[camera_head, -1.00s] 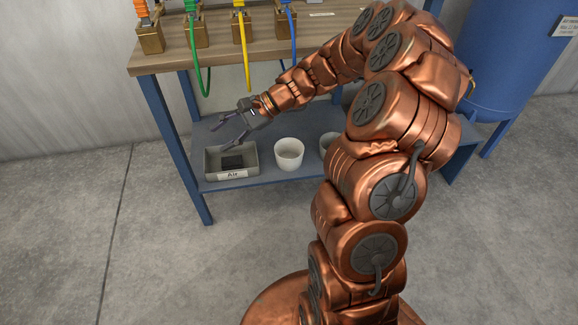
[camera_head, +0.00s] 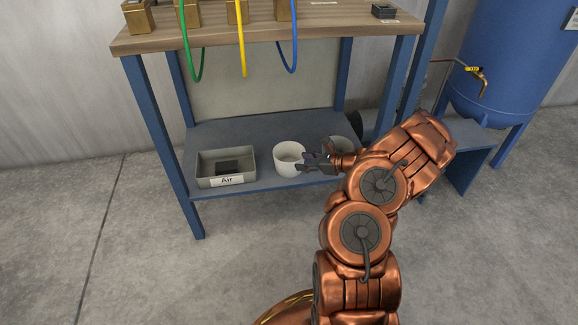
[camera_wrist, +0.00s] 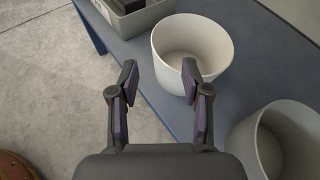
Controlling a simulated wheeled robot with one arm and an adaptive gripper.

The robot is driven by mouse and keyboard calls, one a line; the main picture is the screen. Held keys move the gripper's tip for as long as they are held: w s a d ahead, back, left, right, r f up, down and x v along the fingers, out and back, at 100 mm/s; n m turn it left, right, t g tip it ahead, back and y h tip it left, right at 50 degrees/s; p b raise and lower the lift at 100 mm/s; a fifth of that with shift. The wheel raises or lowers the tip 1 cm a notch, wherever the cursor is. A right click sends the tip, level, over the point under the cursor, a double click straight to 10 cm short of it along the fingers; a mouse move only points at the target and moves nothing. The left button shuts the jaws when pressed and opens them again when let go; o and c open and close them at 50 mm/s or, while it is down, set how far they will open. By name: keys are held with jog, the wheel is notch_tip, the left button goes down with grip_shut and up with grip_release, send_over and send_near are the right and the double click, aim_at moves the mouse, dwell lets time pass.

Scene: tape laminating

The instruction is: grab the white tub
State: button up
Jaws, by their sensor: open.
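The white tub (camera_head: 287,165) stands upright and open-topped on the blue lower shelf. In the wrist view the white tub (camera_wrist: 224,70) is just ahead of my gripper (camera_wrist: 160,76), and its inside looks empty. My gripper is open with nothing between its fingers. The right fingertip overlaps the tub's near wall in the picture, and the left fingertip is off to the tub's left. In the head view my gripper (camera_head: 308,160) is at the tub's right side; I cannot tell whether they touch.
A second pale tub (camera_wrist: 286,148) stands to the right, partly hidden by my arm in the head view. A grey bin labelled "Air" (camera_head: 205,181) stands left of the tub. Hoses (camera_head: 243,60) hang above the shelf, and blue table legs (camera_head: 158,140) flank it.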

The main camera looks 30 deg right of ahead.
aim_at(277, 161)
jog(key=b+x, duration=0.2)
jog(key=x, duration=0.3)
jog(key=shift+w+a+f, duration=0.1)
jog(key=shift+w+a, duration=0.05)
jog(key=shift+w, duration=0.1)
jog(key=b+x, duration=0.2)
jog(key=x, duration=0.2)
jog(key=shift+f+b, duration=0.25)
jog(key=shift+b, duration=0.1)
jog(key=shift+w+a, duration=0.3)
jog(key=shift+w, duration=0.25)
grip_shut()
